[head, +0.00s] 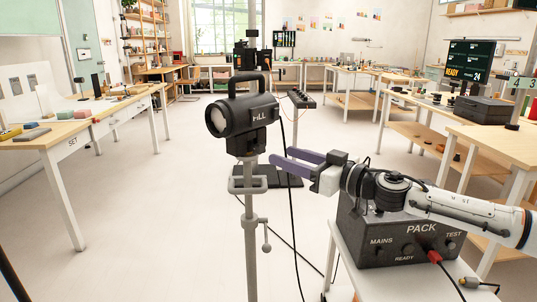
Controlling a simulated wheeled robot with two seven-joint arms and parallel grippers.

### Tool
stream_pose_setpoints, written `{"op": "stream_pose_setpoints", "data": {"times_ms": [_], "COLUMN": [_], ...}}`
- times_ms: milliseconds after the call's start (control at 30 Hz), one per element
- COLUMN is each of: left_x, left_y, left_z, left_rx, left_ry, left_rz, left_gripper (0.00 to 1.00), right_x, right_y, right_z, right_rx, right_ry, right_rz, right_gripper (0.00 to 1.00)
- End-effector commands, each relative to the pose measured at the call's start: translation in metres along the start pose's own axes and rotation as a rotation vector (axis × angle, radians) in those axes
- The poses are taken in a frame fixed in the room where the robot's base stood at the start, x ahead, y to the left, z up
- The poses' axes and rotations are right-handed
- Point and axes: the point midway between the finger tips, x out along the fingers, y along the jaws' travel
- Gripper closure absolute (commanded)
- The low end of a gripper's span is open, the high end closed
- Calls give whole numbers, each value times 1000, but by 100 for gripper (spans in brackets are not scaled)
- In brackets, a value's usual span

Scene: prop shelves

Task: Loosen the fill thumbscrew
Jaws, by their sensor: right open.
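The fill lamp (232,117), a black lamp marked FILL with a top handle, stands on a grey pole (249,215). A grey bracket (247,186) sits on the pole below the lamp. Lower on the pole, a small grey screw with a cross bar (266,236) sticks out to the right; I cannot tell for certain that it is the fill thumbscrew. My right gripper (286,156) comes in from the right, its purple fingers open and empty, pointing left. It appears right of the bracket, above the screw's height, apart from both. My left gripper is not in view.
A dark PACK box (385,240) with knobs and a red-plugged cable stands on a small white table (345,250) below my right arm. Black cables hang and run on the floor beside the pole. A SET table (72,142) is at left; open floor lies between.

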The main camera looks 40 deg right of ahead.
Motion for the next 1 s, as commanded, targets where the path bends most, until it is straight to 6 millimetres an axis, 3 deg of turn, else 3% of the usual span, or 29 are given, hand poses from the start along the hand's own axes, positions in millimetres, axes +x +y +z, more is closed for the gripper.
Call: {"op": "stream_pose_setpoints", "data": {"times_ms": [400,700,1000], "left_x": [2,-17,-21], "left_y": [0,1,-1], "left_z": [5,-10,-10], "left_rx": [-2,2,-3], "left_ry": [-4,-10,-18], "left_rz": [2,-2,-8], "left_gripper": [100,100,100], "right_x": [18,41,64], "right_y": [2,3,2], "right_z": [-3,-7,-3], "right_rx": [-5,0,-1], "right_ry": [4,4,1], "right_rz": [3,5,4], "right_gripper": [56,56,56]}}
